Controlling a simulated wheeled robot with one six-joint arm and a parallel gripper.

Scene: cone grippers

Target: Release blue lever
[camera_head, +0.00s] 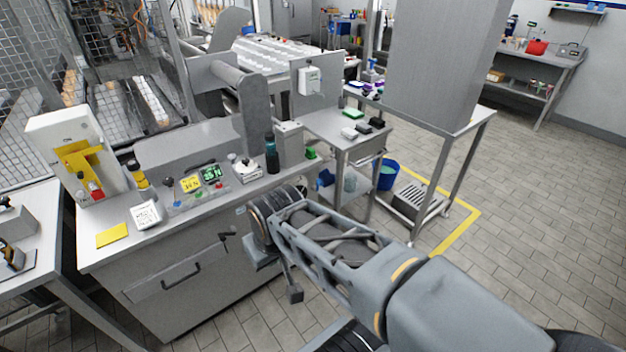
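My arm reaches in from the lower right toward the front of the steel cabinet (190,262). My gripper (272,270) is at the arm's far end, low beside the cabinet's right front corner. Its fingers are small and partly hidden by the arm, so I cannot tell whether it is open or shut. No blue lever can be clearly made out. A small blue object (325,178) shows under the side table, right of the cabinet, but I cannot tell what it is. My gripper is apart from it, to its lower left.
The cabinet top holds a white and yellow machine (75,158), a yellow note (112,235), a dark bottle (271,153) and small displays. A blue bucket (387,175) stands on the floor by the side table (345,136). Tiled floor (530,200) at right is clear.

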